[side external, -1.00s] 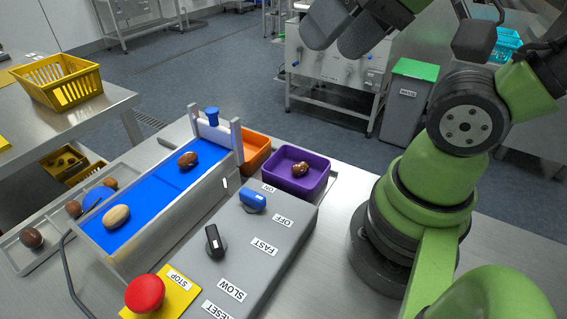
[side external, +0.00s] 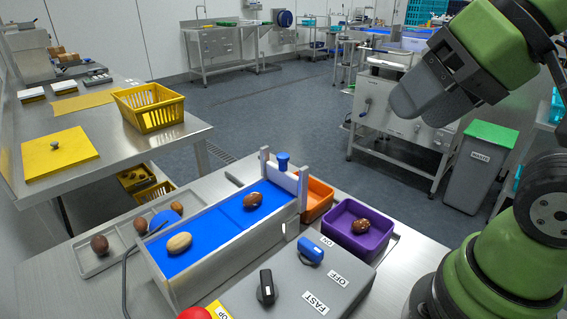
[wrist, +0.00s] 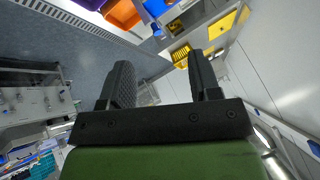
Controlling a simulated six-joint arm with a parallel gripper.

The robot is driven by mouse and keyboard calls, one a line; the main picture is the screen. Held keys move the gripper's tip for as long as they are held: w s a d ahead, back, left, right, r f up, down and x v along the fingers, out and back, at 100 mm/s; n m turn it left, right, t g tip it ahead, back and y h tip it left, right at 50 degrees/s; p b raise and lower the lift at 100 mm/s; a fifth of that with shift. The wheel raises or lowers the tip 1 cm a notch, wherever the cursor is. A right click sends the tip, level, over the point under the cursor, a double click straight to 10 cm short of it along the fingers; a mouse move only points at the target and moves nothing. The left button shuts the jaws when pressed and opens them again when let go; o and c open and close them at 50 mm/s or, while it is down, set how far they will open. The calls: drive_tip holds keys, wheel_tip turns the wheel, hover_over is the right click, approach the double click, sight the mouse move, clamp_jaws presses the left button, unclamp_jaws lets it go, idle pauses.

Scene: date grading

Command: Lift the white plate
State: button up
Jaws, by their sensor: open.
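A pale, whitish plate (side external: 287,180) stands upright between two light posts across the far end of the blue conveyor belt (side external: 221,222). A blue knob (side external: 283,160) sits on its top. It is partly hidden by the near post, and its lower edge is hard to make out. My gripper (side external: 418,97) hangs high at the upper right, well apart from the plate. In the wrist view my gripper (wrist: 160,72) shows two dark fingers spread wide with nothing between them. I cannot pick out the plate in that view.
Brown dates lie on the belt and in a grey tray (side external: 100,266) at left. A purple bin (side external: 375,243) holding a date and an orange bin (side external: 318,196) stand beyond the belt. A control box (side external: 290,290) with knobs stands in front.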

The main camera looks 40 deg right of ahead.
drive_tip(key=w+r+m+g, duration=0.1)
drive_tip(key=w+r+g, duration=0.1)
drive_tip(key=w, duration=0.4)
drive_tip(key=m+g+h, duration=0.2)
drive_tip(key=m+g, duration=0.2)
drive_tip(key=g, duration=0.1)
hover_over(283, 155)
wheel_tip(283, 155, down, 10)
drive_tip(key=shift+f, duration=0.15)
wheel_tip(283, 155, down, 10)
drive_tip(key=shift+r, duration=0.25)
